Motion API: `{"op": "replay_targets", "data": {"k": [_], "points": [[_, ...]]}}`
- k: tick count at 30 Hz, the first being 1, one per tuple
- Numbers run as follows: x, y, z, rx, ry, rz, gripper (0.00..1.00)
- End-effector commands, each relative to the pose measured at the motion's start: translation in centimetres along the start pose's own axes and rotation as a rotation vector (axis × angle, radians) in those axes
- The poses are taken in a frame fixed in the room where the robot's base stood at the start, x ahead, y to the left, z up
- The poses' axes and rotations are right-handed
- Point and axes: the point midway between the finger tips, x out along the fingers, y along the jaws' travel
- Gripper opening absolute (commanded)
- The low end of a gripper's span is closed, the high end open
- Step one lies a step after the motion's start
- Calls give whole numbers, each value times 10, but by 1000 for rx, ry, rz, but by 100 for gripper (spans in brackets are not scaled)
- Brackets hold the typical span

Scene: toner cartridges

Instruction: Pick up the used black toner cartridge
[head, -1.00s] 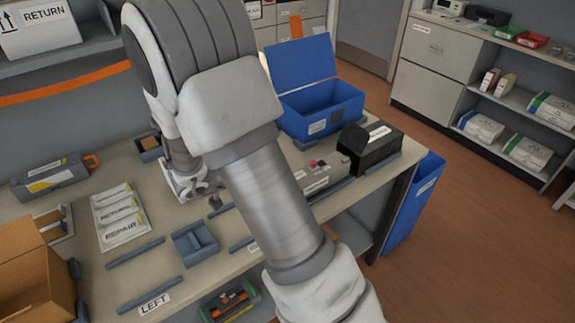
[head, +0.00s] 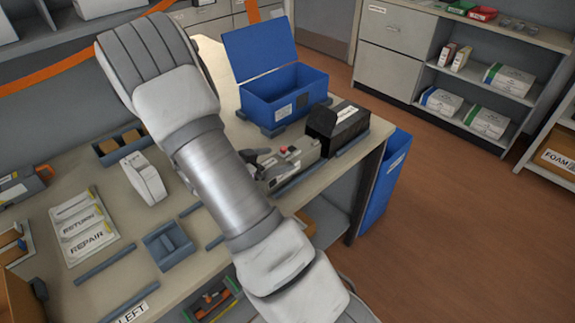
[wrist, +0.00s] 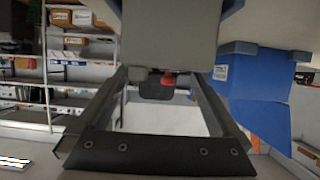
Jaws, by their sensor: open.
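A black block-shaped item with a white label (head: 322,124), which looks like the black toner cartridge, lies near the table's right edge in the head view. A grey unit with a red knob (head: 298,163) sits just in front and to its left. My gripper (wrist: 163,76) is open. In the wrist view, which looks upside down, a grey body (wrist: 175,35) and a red knob (wrist: 168,79) show between and beyond the fingertips. In the head view my arm hides most of the gripper; a dark part shows beside the grey unit. Contact cannot be told.
An open blue box (head: 283,108) stands behind the black item, and also shows in the wrist view (wrist: 262,85). A blue bin (head: 386,180) is beside the table. A grey tray (head: 168,246) and white packets (head: 77,225) lie left. Floor at right is clear.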

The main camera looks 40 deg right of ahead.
Motion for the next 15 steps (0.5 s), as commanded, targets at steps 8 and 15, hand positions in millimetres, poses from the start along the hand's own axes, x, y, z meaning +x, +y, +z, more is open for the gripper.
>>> {"op": "replay_targets", "data": {"k": [8, 15], "points": [[29, 0, -2, 1, 0, 2, 100], [54, -1, -4, 1, -1, 0, 100]]}}
